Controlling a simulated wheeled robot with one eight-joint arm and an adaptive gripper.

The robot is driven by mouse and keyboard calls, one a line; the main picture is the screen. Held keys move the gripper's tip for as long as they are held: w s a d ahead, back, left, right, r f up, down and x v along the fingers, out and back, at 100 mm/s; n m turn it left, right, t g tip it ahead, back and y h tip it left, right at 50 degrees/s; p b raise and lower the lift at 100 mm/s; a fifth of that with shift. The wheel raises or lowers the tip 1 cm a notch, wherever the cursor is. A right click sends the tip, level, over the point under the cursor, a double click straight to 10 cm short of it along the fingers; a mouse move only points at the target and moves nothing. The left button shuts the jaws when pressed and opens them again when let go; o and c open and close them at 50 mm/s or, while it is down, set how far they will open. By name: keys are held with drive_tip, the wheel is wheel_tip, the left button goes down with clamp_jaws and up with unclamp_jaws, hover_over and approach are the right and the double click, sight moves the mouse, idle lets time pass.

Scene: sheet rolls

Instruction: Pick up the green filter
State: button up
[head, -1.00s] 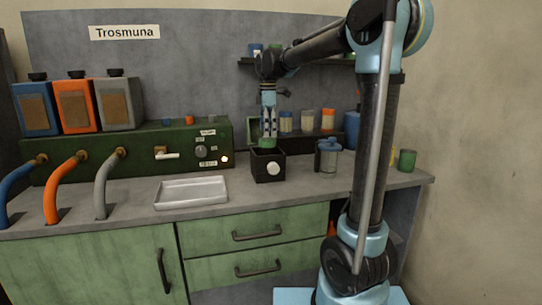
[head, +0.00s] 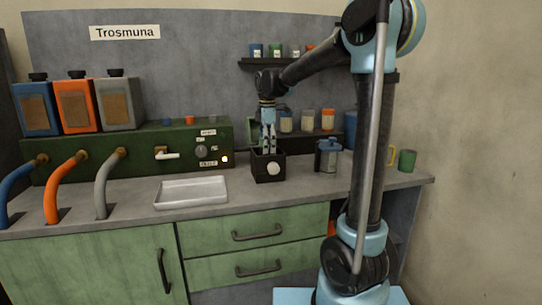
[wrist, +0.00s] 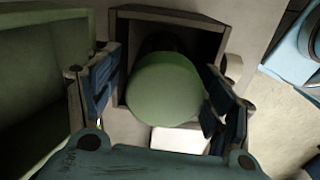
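The green filter (wrist: 165,92) shows in the wrist view as a rounded green top between my fingers, inside the dark square box (wrist: 218,42). In the head view the box (head: 262,174) stands on the counter with a round white spot on its front; the filter is hidden there. My gripper (head: 268,151) points straight down, with its fingertips at the box's opening. In the wrist view my gripper (wrist: 163,92) has its fingers apart on either side of the filter, with a gap at the left finger.
A white tray (head: 191,192) lies left of the box. A lidded clear jar (head: 328,157) and a green cup (head: 407,160) stand to the right. Behind is a rack of jars (head: 307,122) below a wall shelf (head: 288,62). A green console (head: 130,150) fills the back left.

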drive_tip(key=c, duration=0.9)
drive_tip(key=shift+o, duration=0.2)
drive_tip(key=shift+r, duration=0.1)
